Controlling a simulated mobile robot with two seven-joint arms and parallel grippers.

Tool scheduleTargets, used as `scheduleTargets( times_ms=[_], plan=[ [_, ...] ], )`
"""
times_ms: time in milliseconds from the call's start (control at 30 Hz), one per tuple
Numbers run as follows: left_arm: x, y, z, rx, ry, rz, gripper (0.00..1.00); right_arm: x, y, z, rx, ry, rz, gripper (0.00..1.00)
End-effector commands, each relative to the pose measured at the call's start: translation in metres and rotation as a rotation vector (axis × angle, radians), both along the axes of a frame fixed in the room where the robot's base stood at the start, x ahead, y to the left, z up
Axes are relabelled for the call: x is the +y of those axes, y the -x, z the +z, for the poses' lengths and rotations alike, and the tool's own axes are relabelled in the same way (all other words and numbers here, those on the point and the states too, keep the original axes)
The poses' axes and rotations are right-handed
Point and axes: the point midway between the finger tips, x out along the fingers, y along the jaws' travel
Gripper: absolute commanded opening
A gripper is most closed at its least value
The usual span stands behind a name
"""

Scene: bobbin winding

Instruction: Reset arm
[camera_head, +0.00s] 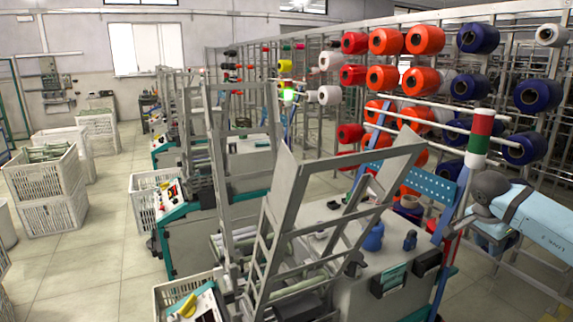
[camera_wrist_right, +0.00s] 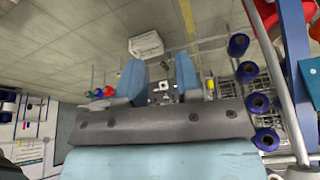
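My right arm enters the head view from the right edge, light blue with a dark grey joint and band, beside the red, white and green signal post (camera_head: 480,138). In the right wrist view my right gripper (camera_wrist_right: 159,74) has its two blue fingers apart, with a clear gap and nothing held between them. My left arm and left gripper do not show in either view.
The winding machine (camera_head: 345,265) with its tilted metal frame stands front centre, close to my right arm. Racks hold orange, red and dark blue yarn spools (camera_head: 425,40) behind it. White crates (camera_head: 47,185) stand at the left. The tiled floor between is open.

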Motion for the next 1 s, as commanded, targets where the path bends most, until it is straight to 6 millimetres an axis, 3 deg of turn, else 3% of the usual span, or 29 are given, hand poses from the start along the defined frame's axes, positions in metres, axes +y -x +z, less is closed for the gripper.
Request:
scheduleTargets(
  times_ms=[33, 233, 400, 600, 767, 867, 1000],
  plan=[
    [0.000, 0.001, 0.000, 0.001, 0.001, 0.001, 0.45, 0.011, 0.003, -0.020, -0.004, -0.067, 0.003, 0.32],
    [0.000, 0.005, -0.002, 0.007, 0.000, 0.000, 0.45, 0.069, 0.023, -0.089, -0.028, -0.408, -0.047, 0.32],
    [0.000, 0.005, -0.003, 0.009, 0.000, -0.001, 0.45, 0.134, 0.060, -0.143, -0.012, -0.820, -0.233, 0.32],
    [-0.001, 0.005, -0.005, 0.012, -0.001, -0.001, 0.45, 0.194, 0.106, -0.171, 0.074, -1.329, -0.689, 0.32],
    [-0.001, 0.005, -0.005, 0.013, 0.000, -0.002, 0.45, 0.207, 0.133, -0.181, 0.180, -1.641, -1.203, 0.32],
    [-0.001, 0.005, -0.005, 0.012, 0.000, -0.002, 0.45, 0.198, 0.148, -0.192, 0.253, -1.769, -1.582, 0.32],
    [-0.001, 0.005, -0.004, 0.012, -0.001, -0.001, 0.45, 0.172, 0.174, -0.219, 0.335, -1.841, -2.170, 0.32]
  ],
)
